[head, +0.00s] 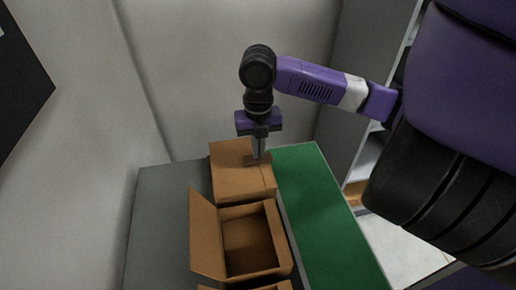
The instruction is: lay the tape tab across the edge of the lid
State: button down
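A closed brown cardboard box (232,181) stands at the back of the work surface, its lid down. My gripper (259,156) points down over the right part of this lid, near its right edge. Its fingers look close together. A small darker brown strip (249,161), which looks like the tape tab, shows at the fingertips, over the lid. I cannot tell whether the fingers grip it or whether it touches the lid.
An open, empty-looking box (246,240) with a raised left flap (205,236) stands in front of the closed one. Part of another box shows at the bottom edge. A green surface (320,215) at right and a grey surface (160,225) at left are clear.

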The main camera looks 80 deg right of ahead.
jog(key=shift+f+b, duration=0.35)
dwell(0.8)
dwell(0.4)
jog(key=c, duration=1.6)
grip_release()
jog(key=shift+r+p, duration=2.4)
jog(key=shift+r, duration=1.1)
